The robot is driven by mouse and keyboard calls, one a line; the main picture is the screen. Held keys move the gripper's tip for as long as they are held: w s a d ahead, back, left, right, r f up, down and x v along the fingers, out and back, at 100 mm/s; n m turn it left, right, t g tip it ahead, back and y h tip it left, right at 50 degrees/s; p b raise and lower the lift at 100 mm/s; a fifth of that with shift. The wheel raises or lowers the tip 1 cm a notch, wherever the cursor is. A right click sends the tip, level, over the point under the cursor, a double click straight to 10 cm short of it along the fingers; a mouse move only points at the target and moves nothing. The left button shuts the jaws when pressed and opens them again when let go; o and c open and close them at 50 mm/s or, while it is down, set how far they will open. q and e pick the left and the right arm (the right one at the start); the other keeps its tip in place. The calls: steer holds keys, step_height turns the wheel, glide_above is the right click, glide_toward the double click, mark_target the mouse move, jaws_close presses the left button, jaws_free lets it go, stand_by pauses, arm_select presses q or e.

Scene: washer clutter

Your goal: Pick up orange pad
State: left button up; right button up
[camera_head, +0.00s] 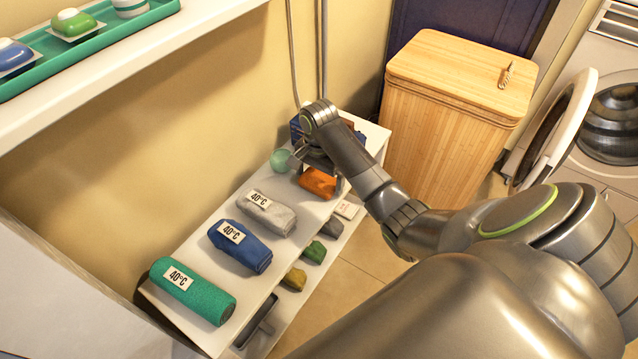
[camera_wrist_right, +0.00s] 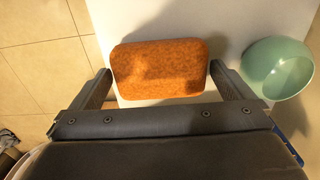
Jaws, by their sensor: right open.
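The orange pad (camera_head: 318,182) lies on the white shelf top, towards its far end. In the right wrist view the orange pad (camera_wrist_right: 160,68) is a rounded rectangular block between the two fingers. My right gripper (camera_wrist_right: 160,82) is open, with one finger near each short end of the pad. In the head view my right gripper (camera_head: 318,162) is over the pad and its wrist hides part of the shelf behind. My left gripper is not in view.
A green bowl (camera_head: 281,160) stands close beside the pad; it also shows in the wrist view (camera_wrist_right: 277,68). Grey (camera_head: 266,212), blue (camera_head: 240,246) and green (camera_head: 193,290) rolled cloths lie along the shelf (camera_head: 208,338). A wooden hamper (camera_head: 450,110) and an open washer door (camera_head: 553,130) are at the right.

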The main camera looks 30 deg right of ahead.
mark_target(319, 178)
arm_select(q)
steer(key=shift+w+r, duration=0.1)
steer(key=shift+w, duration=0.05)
arm_select(e)
steer(key=shift+c, duration=0.4)
steer(key=c, duration=0.6)
step_height(319, 178, up, 2)
steer(key=shift+r+p, duration=0.2)
steer(key=shift+p, duration=0.4)
step_height(319, 178, up, 6)
steer(key=p, duration=0.3)
steer(key=shift+r, duration=0.25)
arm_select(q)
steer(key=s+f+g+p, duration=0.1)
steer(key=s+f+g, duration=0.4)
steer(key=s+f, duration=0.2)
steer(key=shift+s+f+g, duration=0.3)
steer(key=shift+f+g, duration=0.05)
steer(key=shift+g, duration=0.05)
arm_select(e)
steer(key=shift+r, duration=0.55)
